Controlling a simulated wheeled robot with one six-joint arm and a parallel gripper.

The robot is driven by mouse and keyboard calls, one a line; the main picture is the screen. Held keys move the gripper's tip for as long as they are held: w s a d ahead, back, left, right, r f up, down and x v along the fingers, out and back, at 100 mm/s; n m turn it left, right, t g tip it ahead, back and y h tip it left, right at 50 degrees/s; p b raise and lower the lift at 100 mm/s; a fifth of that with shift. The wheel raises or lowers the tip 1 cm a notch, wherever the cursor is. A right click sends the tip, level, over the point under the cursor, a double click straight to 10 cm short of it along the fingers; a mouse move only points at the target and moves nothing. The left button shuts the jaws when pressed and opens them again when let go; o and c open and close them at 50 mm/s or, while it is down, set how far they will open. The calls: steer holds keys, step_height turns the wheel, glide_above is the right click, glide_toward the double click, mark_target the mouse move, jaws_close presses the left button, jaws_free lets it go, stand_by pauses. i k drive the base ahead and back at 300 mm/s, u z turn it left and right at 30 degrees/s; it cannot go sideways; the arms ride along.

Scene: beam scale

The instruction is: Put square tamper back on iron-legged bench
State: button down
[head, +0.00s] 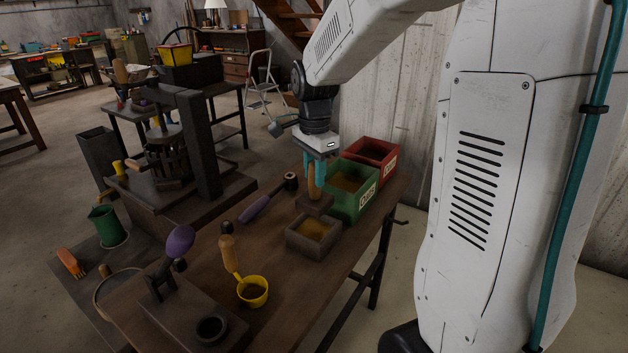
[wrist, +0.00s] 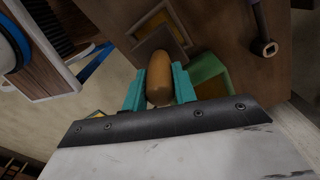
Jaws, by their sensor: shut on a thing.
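The square tamper has a tan wooden handle (head: 313,188) and a dark square plate (head: 314,204). My gripper (head: 318,172), with teal fingers, is shut on the handle and holds it upright, plate down. In the wrist view the handle (wrist: 159,80) sits between both fingers, with part of the plate (wrist: 150,50) beyond it. The plate appears just behind and above a square wooden box (head: 292,241) of yellowish material. I cannot tell whether it touches the bench. The iron-legged bench (head: 285,292) is a dark wooden table with a dark metal leg (head: 383,258).
Green (head: 352,206) and red (head: 384,150) bins stand close right of the tamper. A purple-handled tool (head: 258,207), yellow scoop (head: 252,291) and lever device (head: 178,300) occupy the bench. A large press (head: 203,150) stands left. Bare wood shows near the front right edge.

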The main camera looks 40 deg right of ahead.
mark_target(287, 271)
steer(key=k, duration=1)
